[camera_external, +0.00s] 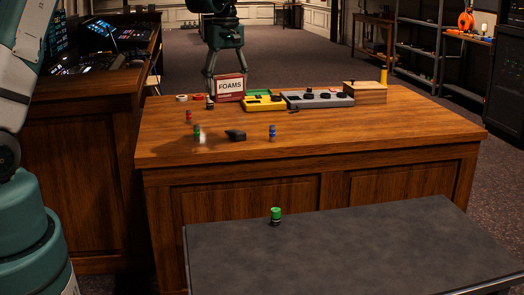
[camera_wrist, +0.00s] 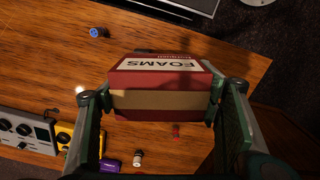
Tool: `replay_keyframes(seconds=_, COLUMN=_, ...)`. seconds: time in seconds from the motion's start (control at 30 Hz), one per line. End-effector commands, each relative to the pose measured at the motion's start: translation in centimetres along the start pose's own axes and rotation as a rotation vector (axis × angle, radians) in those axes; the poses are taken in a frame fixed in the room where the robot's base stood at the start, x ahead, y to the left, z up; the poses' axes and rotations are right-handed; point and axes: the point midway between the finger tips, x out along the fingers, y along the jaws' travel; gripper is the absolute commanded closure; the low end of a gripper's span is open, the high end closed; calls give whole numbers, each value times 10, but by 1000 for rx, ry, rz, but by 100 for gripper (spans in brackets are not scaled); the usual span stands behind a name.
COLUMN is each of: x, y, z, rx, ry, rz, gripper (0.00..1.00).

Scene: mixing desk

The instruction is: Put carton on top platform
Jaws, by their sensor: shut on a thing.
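The carton is a red and white box marked FOAMS (camera_external: 229,88), at the back left of the wooden desk. My gripper (camera_external: 226,72) is shut on it from above. In the wrist view the carton (camera_wrist: 160,80) sits between the two fingers (camera_wrist: 162,98), its lettering upside down. It appears to be above the desk, but its gap to the surface cannot be told exactly. A dark grey platform (camera_external: 350,250) stands in front of the desk. Which surface is the top platform cannot be told.
The wooden desk (camera_external: 330,140) holds a yellow device (camera_external: 263,104), a grey mixer (camera_external: 318,99), a wooden box (camera_external: 365,92), a black object (camera_external: 236,135) and several small bottles. A green-capped jar (camera_external: 275,216) stands on the grey platform, which is otherwise clear.

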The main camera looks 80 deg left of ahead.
Motion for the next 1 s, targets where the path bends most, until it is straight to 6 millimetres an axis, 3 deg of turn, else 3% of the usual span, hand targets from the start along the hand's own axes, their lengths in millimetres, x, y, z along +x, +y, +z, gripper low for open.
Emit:
replay_keyframes(seconds=0.03, x=2, y=6, z=17, rx=12, ry=0, rz=0, gripper=49)
replay_keyframes(seconds=0.4, x=0, y=33, z=126, rx=78, ry=0, rz=0, gripper=49)
replay_keyframes(seconds=1.0, x=4, y=40, z=299, rx=183, ry=0, rz=0, gripper=49)
